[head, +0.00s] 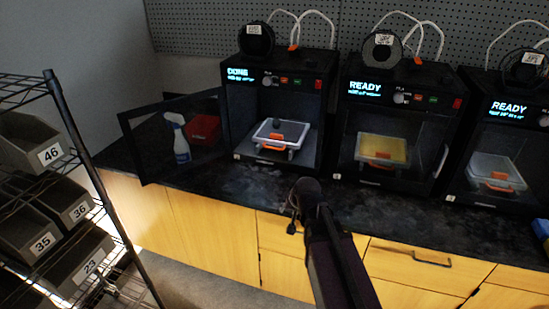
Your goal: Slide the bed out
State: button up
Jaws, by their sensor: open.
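The bed (282,133) is a light plate with an orange front handle (273,148). It sits inside the left 3D printer (240,104), whose display reads DONE. A small dark object (276,122) stands on the bed. The printer's dark door (129,145) is swung open to the left. My gripper (292,212) is above the front part of the counter, below and to the right of the bed and apart from it. It is open with nothing seen in it; its fingers are small and dark here.
Two more printers marked READY stand to the right, one with a yellow bed (383,149) and one with a grey bed (494,170). A spray bottle (178,140) and a red bin (203,129) show behind the open door. A wire rack (62,100) with numbered bins is at left. The counter (215,190) before the printer is clear.

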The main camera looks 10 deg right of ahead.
aim_at(274, 148)
jog(key=w+a+m+t+b, duration=0.1)
jog(key=w+t+b, duration=0.1)
jog(key=w, duration=0.1)
jog(key=w+a+f+m+t+y+b, duration=0.1)
jog(key=w+t+b, duration=0.1)
jog(key=w+b, duration=0.1)
jog(key=w+a+f+m+t+b, duration=0.1)
jog(key=w+m+b, duration=0.1)
jog(key=w, duration=0.3)
jog(key=shift+w+a+t, duration=0.2)
jog(key=shift+t, duration=0.2)
jog(key=w+m+t+b, duration=0.2)
jog(key=b, duration=0.1)
jog(key=w+m+t+h+b, duration=0.1)
jog(key=w+m+t+b, duration=0.1)
jog(key=w+m+b, duration=0.1)
jog(key=w+r+m+t+b, duration=0.1)
jog(key=w+m+t+b, duration=0.1)
jog(key=w+t+b, duration=0.1)
jog(key=shift+d, duration=0.2)
jog(key=m, duration=0.1)
jog(key=h+b, duration=0.1)
jog(key=m+t, duration=0.1)
jog(key=shift+w+d+r+m+h+b, duration=0.25)
jog(key=shift+w+d+m+h+b, duration=0.05)
jog(key=shift+w+d+b, duration=0.1)
jog(key=shift+w+d+r+m+t+h, duration=0.1)
jog(key=shift+d+r+m+t+h, duration=0.1)
jog(key=shift+m+t+h, duration=0.3)
